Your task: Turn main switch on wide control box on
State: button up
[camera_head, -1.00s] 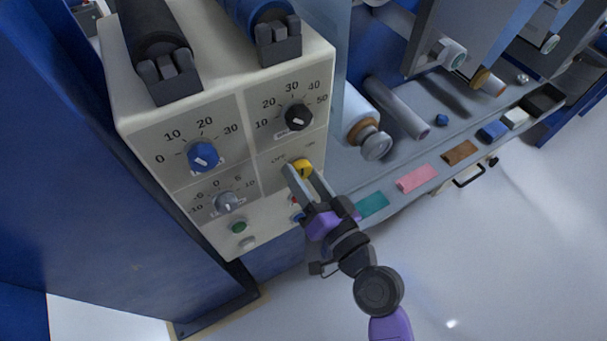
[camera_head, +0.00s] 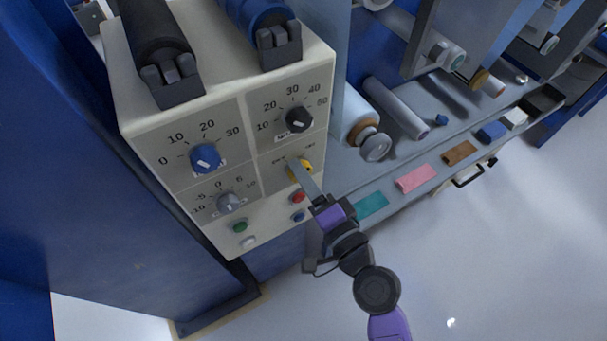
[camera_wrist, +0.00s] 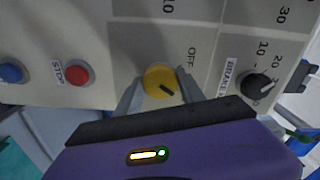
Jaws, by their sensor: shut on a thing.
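The wide control box (camera_head: 232,128) is a cream panel with dials and buttons at the left of the head view. Its main switch, a yellow knob (camera_head: 305,166), sits on the lower right part of the face. My gripper (camera_head: 299,168) reaches it from the lower right and is shut on the knob. In the wrist view the yellow knob (camera_wrist: 160,82) lies between the two fingers, with a dark pointer mark slanting to the lower right. An OFF label shows to the upper right of the knob; the other label there is hidden or unreadable.
Near the knob are a red STOP button (camera_wrist: 77,73), a blue button (camera_wrist: 10,71) and a black brake dial (camera_wrist: 258,86). A blue dial (camera_head: 205,157), grey dial (camera_head: 228,202) and green button (camera_head: 239,226) are further left. Rollers (camera_head: 376,146) stand right; open floor lies below.

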jog(key=shift+d, duration=0.1)
dwell(0.3)
jog(key=o, duration=1.4)
jog(key=shift+c, duration=0.2)
jog(key=shift+s, duration=0.1)
jog(key=b+v, duration=0.2)
jog(key=v, duration=0.5)
jog(key=shift+s+d, duration=0.2)
jog(key=shift+s, duration=0.05)
